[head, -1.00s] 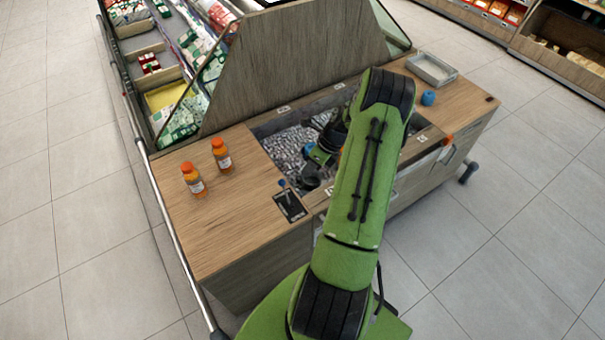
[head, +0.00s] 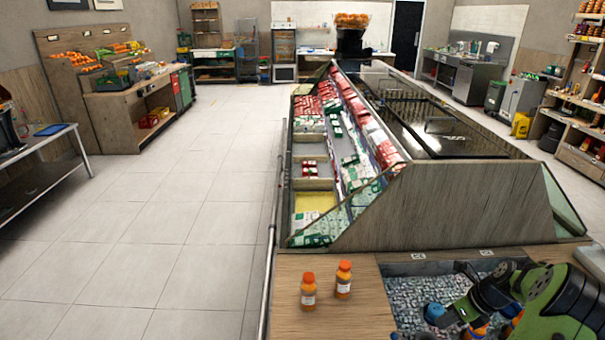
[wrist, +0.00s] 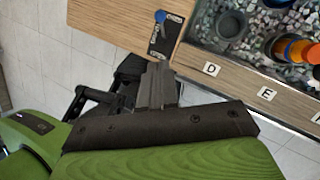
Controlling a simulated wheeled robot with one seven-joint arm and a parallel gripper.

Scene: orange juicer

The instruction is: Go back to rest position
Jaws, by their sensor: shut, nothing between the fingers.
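My gripper (wrist: 155,82) shows in the wrist view as dark fingers close together, with nothing between them. It is near the front edge of the counter, below a small black panel (wrist: 167,34) with a blue knob. Tiled floor shows to its left. In the head view my green and black arm is at the lower right, over the bin (head: 400,268) of grey pebble-like filling. The fingertips cannot be made out there.
Two orange-capped bottles (head: 308,292) (head: 343,280) stand on the wooden counter (head: 290,325). Bottles with orange tops (wrist: 303,50) and a dark round cup (wrist: 231,23) sit in the bin. A display case (head: 450,205) rises behind. Open floor (head: 150,240) lies to the left.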

